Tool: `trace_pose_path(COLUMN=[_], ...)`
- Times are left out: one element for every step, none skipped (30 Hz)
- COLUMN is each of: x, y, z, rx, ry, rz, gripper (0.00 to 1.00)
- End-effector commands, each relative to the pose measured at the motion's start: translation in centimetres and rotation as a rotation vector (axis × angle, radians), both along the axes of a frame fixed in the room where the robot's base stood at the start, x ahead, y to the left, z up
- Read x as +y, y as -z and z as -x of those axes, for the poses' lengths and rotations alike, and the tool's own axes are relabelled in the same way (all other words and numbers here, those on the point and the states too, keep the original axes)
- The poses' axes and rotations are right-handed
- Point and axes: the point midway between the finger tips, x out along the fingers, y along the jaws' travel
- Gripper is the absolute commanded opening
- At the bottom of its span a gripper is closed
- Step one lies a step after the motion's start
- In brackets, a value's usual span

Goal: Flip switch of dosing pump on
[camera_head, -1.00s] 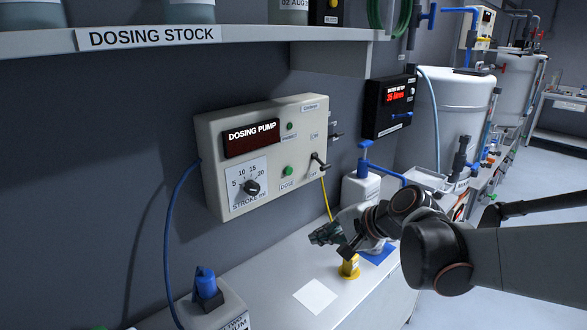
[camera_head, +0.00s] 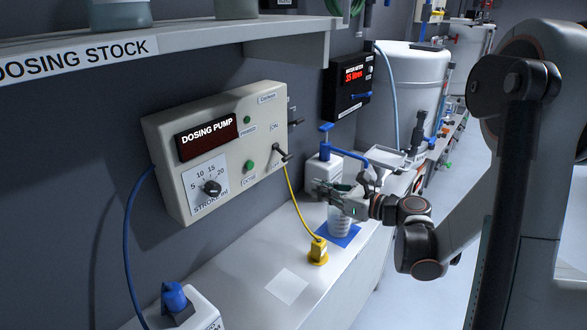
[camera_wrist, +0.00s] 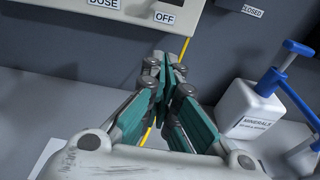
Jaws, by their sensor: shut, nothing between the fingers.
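The dosing pump (camera_head: 215,150) is a pale wall box with a red display, a stroke dial and green buttons. Its toggle switch (camera_head: 282,153) is a small dark lever on the lower right of the panel, between the ON and OFF labels; it seems to point down and right. In the wrist view the OFF label (camera_wrist: 165,18) and the panel's lower edge (camera_wrist: 135,14) show at the top; the lever itself is out of that view. My gripper (camera_head: 322,190) is shut and empty, below and right of the switch, clear of the panel. Its closed fingertips (camera_wrist: 168,62) point toward the wall below the panel.
A minerals bottle with a blue pump (camera_wrist: 250,110) stands right of my gripper. A yellow cable runs from the pump to a yellow plug (camera_head: 318,252) on the bench. A cup (camera_head: 340,222) stands on a blue mat. A shelf (camera_head: 200,45) overhangs the pump.

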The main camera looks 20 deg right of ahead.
Motion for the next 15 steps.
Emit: trace_pose_path(x=[0.0, 0.0, 0.0, 0.0, 0.0, 0.0, 0.1, 0.1, 0.2, 0.4, 0.5, 0.8, 1.0, 1.3, 1.8], y=[0.0, 0.0, 0.0, 0.0, 0.0, 0.0, 0.0, 0.0, 0.1, 0.1, 0.2, 0.2, 0.3, 0.4, 0.5], z=[0.0, 0.0, 0.0, 0.0, 0.0, 0.0, 0.0, -0.1, -0.2, -0.4, -0.6, -0.9, -1.3, -1.6, -2.1], rx=[0.0, -0.001, 0.0, 0.0, 0.0, 0.0, 0.0, -0.001, -0.001, -0.001, -0.001, 0.0, 0.0, 0.0, 0.0], ry=[0.0, 0.0, 0.0, 0.0, 0.0, 0.0, -0.001, -0.001, -0.001, -0.002, -0.002, -0.004, -0.004, -0.005, -0.005], rz=[0.0, 0.001, 0.001, 0.002, 0.002, 0.002, 0.002, 0.003, 0.003, 0.003, 0.003, 0.004, 0.004, 0.004, 0.004], gripper=[0.0, 0.0, 0.0, 0.0, 0.0, 0.0, 0.0, 0.0, 0.0, 0.0, 0.0, 0.0, 0.0, 0.0, 0.0])
